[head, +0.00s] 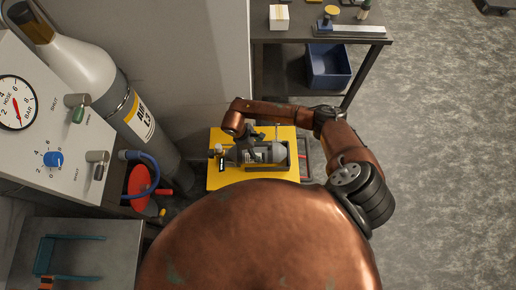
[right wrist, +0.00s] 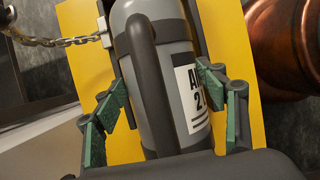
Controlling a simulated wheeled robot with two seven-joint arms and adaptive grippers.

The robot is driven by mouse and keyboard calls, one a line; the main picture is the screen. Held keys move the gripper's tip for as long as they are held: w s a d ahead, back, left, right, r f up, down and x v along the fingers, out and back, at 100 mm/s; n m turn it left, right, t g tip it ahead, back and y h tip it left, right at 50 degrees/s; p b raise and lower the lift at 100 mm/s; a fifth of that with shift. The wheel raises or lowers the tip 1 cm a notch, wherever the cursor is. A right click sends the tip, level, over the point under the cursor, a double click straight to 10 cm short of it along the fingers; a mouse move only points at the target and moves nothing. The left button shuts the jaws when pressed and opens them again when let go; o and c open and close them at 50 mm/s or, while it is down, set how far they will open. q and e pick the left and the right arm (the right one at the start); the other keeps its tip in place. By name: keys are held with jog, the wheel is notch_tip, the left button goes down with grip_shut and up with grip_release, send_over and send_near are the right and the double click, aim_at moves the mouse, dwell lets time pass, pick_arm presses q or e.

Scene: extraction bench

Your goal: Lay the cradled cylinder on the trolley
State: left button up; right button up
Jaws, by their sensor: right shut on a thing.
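The grey cylinder (head: 270,153), with a dark bar along it and a white label, lies over the yellow deck of the trolley (head: 218,178). In the right wrist view the cylinder (right wrist: 182,70) fills the middle, above the yellow deck (right wrist: 85,35). My right gripper (head: 246,155) is over the cylinder; in the right wrist view its green-padded fingers (right wrist: 160,105) stand on both sides of the body, shut on it. A dark frame (head: 290,167) shows beside the cylinder. I cannot tell whether the cylinder touches the deck. My left gripper is not in view.
A tall grey cylinder (head: 95,65) and a gauge panel (head: 45,110) stand at the left. A chain (right wrist: 45,40) runs to the deck's edge. A bench with a blue bin (head: 328,65) is at the back.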

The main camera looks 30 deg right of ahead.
jog(key=shift+w+f, duration=0.1)
jog(key=shift+f, duration=0.15)
dwell(1.0)
jog(key=o, duration=1.9)
jog(key=shift+c, duration=0.2)
jog(key=o, duration=0.3)
jog(key=shift+s+f, duration=0.2)
jog(key=v, duration=1.2)
jog(key=shift+w+r, duration=0.1)
jog(key=shift+r, duration=0.05)
